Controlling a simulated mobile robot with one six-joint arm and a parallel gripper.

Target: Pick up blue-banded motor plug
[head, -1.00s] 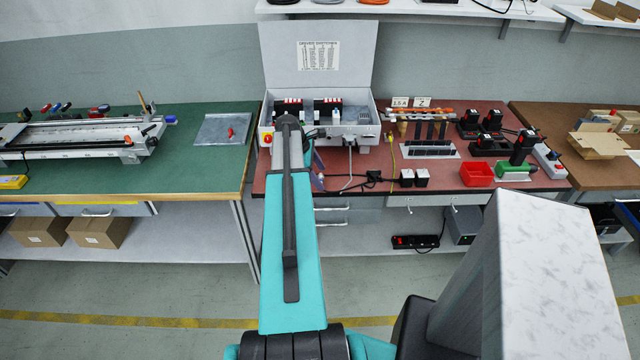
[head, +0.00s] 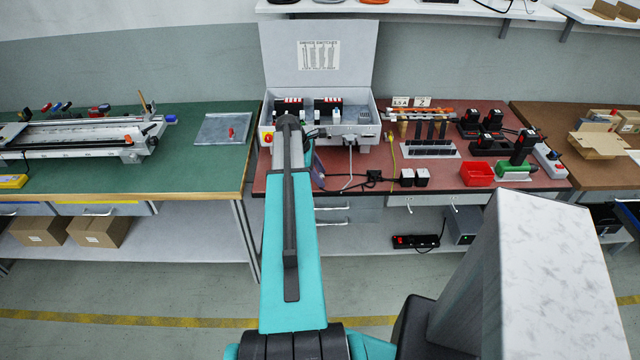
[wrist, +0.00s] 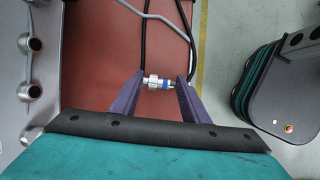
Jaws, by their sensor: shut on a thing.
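The blue-banded motor plug (wrist: 153,82) shows in the wrist view as a small silvery-white cylinder with a blue ring. It lies crosswise between the tips of my gripper (wrist: 160,82). The two purple fingers are shut on it, one at each end. Dark cable runs near the plug's right end. In the head view, my teal arm hides most of the gripper; a purple finger (head: 318,169) shows just right of the arm, over the front of the red bench. The plug itself cannot be made out there.
The open grey control box (head: 352,122) stands behind the gripper. Cables and white plugs (head: 421,177) lie to the right on the red bench (head: 440,190). A red bin (head: 478,174) is farther right. The green bench (head: 190,180) is left, across a gap.

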